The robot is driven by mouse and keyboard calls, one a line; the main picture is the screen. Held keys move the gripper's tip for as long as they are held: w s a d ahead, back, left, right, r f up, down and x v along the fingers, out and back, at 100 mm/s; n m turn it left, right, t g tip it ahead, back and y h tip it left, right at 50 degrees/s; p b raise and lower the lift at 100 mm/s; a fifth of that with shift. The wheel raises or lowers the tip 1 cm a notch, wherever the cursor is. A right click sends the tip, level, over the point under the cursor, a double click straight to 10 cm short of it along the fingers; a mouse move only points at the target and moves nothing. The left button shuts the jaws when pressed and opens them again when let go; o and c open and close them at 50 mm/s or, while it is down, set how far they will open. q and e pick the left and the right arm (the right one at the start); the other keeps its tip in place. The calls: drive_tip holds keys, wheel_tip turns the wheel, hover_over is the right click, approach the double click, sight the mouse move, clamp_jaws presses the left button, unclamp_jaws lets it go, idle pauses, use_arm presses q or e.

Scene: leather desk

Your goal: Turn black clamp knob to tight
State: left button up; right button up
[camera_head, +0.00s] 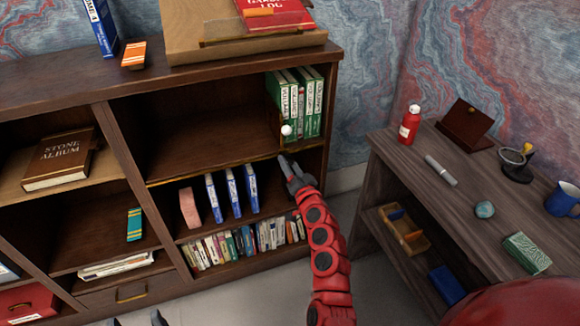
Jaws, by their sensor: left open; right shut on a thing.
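My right gripper (287,164), at the end of the red arm, reaches the front edge of the bookcase's upper shelf, just below a brown bookend (284,118) with a white ball (286,130). It is shut on a small dark thing there, apparently the black clamp knob. The fingers hide most of it, and its turn position cannot be made out. The bookend stands against the left side of several green books (306,102). My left gripper (136,321) is open and empty at the bottom edge of the view, with only its fingertips showing.
A brass rail (215,171) runs along the shelf edge. The upper shelf left of the bookend is clear. Below are blue-and-white books (232,190) and a row of small cases (245,240). A side desk (440,200) stands at right with a red bottle (409,125).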

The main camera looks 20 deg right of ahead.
drive_tip(key=m, duration=0.4)
drive_tip(key=shift+d+m, duration=0.1)
drive_tip(key=shift+m, duration=0.2)
drive_tip(key=shift+m+p, duration=0.3)
drive_tip(key=shift+m, duration=1.5)
drive_tip(key=o, duration=1.4)
drive_tip(key=shift+c, duration=0.2)
drive_tip(key=s, duration=1.7)
drive_tip(key=shift+s+d, duration=0.25)
drive_tip(key=shift+d, duration=0.05)
drive_tip(key=shift+f, duration=0.1)
